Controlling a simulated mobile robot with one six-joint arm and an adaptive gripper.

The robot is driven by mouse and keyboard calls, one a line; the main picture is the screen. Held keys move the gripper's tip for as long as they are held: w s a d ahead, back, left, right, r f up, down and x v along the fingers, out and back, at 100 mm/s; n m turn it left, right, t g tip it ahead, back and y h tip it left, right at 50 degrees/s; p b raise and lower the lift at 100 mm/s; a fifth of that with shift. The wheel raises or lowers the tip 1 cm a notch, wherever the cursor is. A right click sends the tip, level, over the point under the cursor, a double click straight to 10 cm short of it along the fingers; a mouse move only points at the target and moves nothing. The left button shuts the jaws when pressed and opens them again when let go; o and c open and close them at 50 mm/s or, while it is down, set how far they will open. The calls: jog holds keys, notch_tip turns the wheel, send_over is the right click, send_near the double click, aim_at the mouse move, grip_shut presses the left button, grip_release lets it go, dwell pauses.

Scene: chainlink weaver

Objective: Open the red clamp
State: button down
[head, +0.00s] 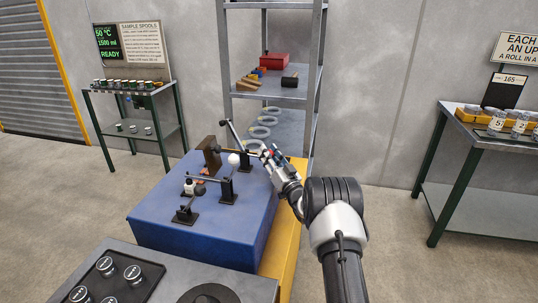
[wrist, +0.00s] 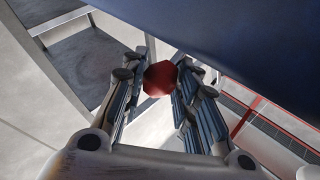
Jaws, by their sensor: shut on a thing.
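The red clamp's knob (wrist: 160,78) is a dark red, faceted ball in the wrist view, between the two fingers of my gripper (wrist: 159,82). In the head view my gripper (head: 270,153) is at the right back edge of the blue machine top (head: 232,222), and a small spot of red shows at its fingers. My gripper is shut on the red knob. The fingers hide most of the clamp in the head view, so I cannot tell its lever angle or whether it is open.
Black clamps (head: 228,190) with levers stand on the blue top, beside a brown block (head: 208,152) and a white ball (head: 234,159). A grey shelf rack (head: 272,93) holds a red box (head: 275,61) behind. A side table (head: 490,140) stands right. Open floor lies between.

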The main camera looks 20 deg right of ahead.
jog(key=shift+s+d+f, duration=0.1)
jog(key=shift+d+f, duration=0.05)
jog(key=shift+f, duration=0.3)
jog(key=shift+s+d+f, duration=0.1)
jog(key=shift+f, duration=0.35)
jog(key=c, duration=1.5)
grip_release()
jog(key=shift+o, duration=1)
jog(key=shift+w, duration=0.1)
jog(key=v, duration=1.2)
jog(key=shift+r, duration=0.4)
